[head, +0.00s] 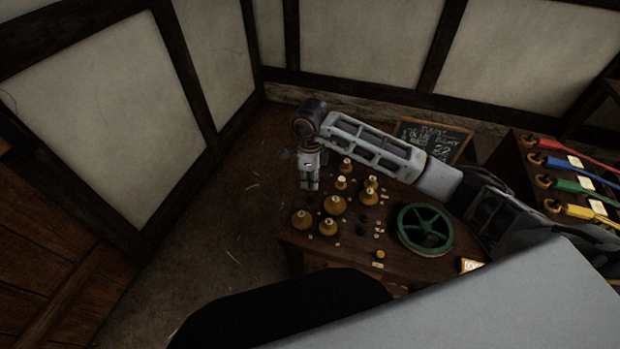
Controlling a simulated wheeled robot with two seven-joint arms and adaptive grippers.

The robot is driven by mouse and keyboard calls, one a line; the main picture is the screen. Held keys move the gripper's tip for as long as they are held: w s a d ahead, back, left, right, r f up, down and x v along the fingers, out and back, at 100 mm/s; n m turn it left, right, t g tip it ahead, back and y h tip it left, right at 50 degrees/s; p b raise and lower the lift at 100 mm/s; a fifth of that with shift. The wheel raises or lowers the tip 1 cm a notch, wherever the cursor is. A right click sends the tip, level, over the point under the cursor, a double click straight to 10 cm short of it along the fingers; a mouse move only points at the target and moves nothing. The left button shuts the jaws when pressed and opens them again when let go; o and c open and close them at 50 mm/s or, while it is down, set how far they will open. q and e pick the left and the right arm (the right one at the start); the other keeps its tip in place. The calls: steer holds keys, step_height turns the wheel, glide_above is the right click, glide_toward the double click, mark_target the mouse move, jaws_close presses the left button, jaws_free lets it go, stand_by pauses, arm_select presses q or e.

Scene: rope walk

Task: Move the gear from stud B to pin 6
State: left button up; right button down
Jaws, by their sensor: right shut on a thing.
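My right gripper (309,184) points down over the far left part of the dark wooden table (345,262). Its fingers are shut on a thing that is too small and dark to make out. Several amber-brown round pieces with knobs on top stand on the table, among them a larger one (335,205) just in front and to the right of the gripper, one at the left edge (301,220) and one near the front (328,227). I cannot read the labels, so I cannot tell which spots are stud B and pin 6. My left gripper is not in view.
A green spoked wheel (425,230) lies on the table's right part. A chalkboard (433,141) stands behind. A side bench at right carries red, blue, green and yellow strands (583,186). My right arm spans the table's back. Bare floor (225,225) lies left.

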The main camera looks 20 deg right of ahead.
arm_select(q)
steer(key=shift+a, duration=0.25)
arm_select(e)
steer(key=shift+f, duration=0.1)
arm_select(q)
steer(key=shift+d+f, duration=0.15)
arm_select(e)
steer(key=shift+f, duration=0.15)
steer(key=shift+f+b, duration=0.35)
steer(key=shift+f, duration=0.05)
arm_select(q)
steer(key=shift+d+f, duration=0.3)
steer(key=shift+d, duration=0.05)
arm_select(e)
steer(key=shift+f, duration=0.2)
steer(key=shift+f+b, duration=0.45)
steer(key=shift+f, duration=0.2)
steer(key=shift+f+b, duration=0.3)
steer(key=shift+f, duration=0.35)
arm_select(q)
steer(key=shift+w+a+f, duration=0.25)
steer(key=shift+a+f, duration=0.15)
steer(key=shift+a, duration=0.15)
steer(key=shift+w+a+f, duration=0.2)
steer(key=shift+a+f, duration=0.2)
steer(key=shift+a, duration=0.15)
arm_select(e)
steer(key=shift+f, duration=0.2)
steer(key=shift+f, duration=0.15)
